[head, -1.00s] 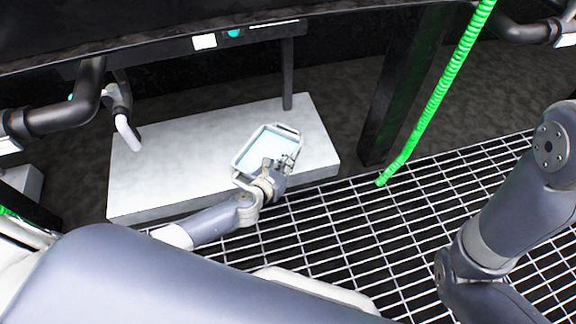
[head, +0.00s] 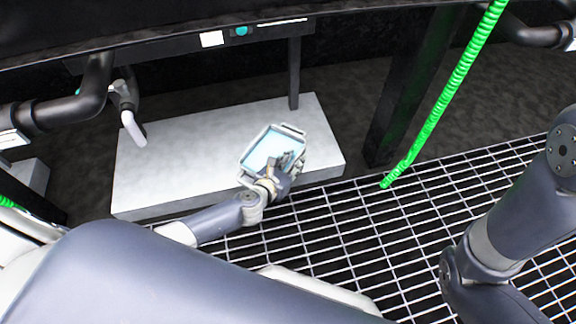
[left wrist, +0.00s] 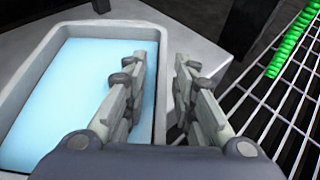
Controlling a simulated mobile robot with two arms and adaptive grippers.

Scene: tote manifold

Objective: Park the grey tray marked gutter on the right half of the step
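The grey tray (head: 288,129) has a light blue inside and a handle at its far end. It is over the right half of the pale step (head: 190,150); I cannot tell whether it rests there fully. No gutter marking is readable. My left gripper (head: 285,160) is at the tray's near right side. In the left wrist view its fingers (left wrist: 165,75) stand on either side of the tray's right wall (left wrist: 161,110), one over the blue inside and one outside. A gap shows beside the outer finger, so it looks open. My right gripper is out of view.
A dark post (head: 295,75) stands at the step's back edge. A pale-ended pipe (head: 134,128) hangs over its left part. A green coiled hose (head: 440,105) hangs to the right, above the floor grating (head: 400,225). The step's left half is bare.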

